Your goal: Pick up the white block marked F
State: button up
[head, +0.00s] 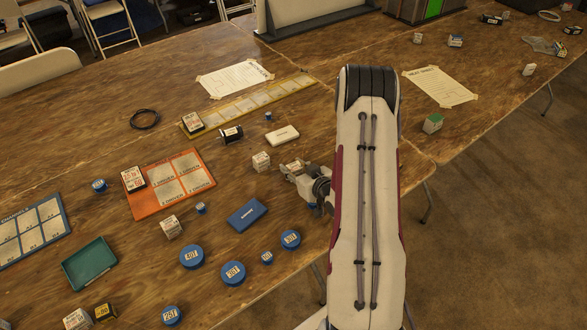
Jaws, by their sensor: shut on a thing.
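My gripper (294,170) shows just left of my arm, low over the middle of the table and partly hidden by the arm. It is shut on a small pale thing that looks like a white block; any letter on it is too small to read. Another white block (261,161) with dark markings sits on the table just left of the gripper, seemingly apart from it. A further white block (170,226) stands below the orange board. I cannot read an F on any block.
A white flat case (282,135) and a blue box (247,215) lie close to the gripper. Round blue discs (233,273) lie nearer the front edge. An orange board (185,200) and green tray (89,263) are at left. Bare wood shows between them.

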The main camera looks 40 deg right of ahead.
aim_at(293, 165)
jog(key=shift+r, duration=4.7)
